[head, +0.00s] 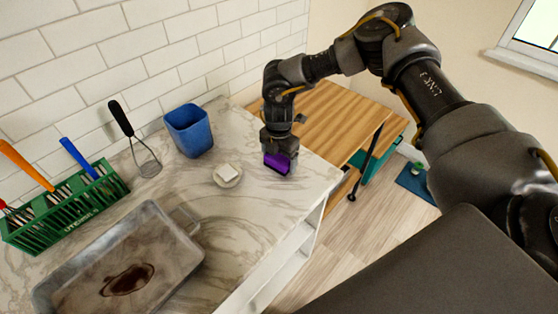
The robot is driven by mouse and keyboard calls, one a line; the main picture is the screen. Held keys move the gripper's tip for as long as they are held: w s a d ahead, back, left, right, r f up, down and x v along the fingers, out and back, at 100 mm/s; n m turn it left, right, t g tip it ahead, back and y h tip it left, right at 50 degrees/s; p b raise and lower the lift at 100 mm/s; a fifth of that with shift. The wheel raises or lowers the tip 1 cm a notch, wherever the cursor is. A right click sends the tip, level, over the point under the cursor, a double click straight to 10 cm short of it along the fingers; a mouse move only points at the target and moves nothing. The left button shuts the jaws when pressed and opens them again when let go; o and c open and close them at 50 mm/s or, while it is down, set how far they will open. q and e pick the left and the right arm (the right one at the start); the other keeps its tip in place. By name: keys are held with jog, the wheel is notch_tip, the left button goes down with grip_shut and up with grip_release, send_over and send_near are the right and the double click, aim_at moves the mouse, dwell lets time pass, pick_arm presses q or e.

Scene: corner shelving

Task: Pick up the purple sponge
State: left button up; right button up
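The purple sponge (277,162) is at the marble counter's right part, near its edge. My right gripper (281,163) points down over it, and the sponge shows at the level of the fingertips. The fingers are small and dark and partly hidden by the sponge, so I cannot tell whether they are closed on it or only around it. I also cannot tell whether the sponge touches the counter. My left gripper is not in view.
A small dish (229,181) with a white block sits left of the sponge. Behind it stand a blue cup (189,130) and a whisk (147,160). A green utensil rack (70,209) and a metal pan (160,245) are at left. A wooden table (330,115) is beyond the counter.

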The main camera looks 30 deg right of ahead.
jog(key=c, duration=0.6)
jog(key=shift+o, duration=0.2)
jog(key=shift+w+r+b, duration=0.1)
jog(key=shift+r+b, duration=0.5)
jog(key=shift+b, duration=0.05)
jog(key=shift+r+b, duration=0.6)
jog(key=shift+r, duration=0.15)
jog(key=s+a+r+b, duration=0.3)
jog(key=s+r+b, duration=0.1)
jog(key=s+r, duration=0.6)
jog(key=s, duration=0.3)
jog(key=shift+s+a+r, duration=0.15)
jog(key=shift+s+a, duration=0.15)
jog(key=shift+s, duration=0.05)
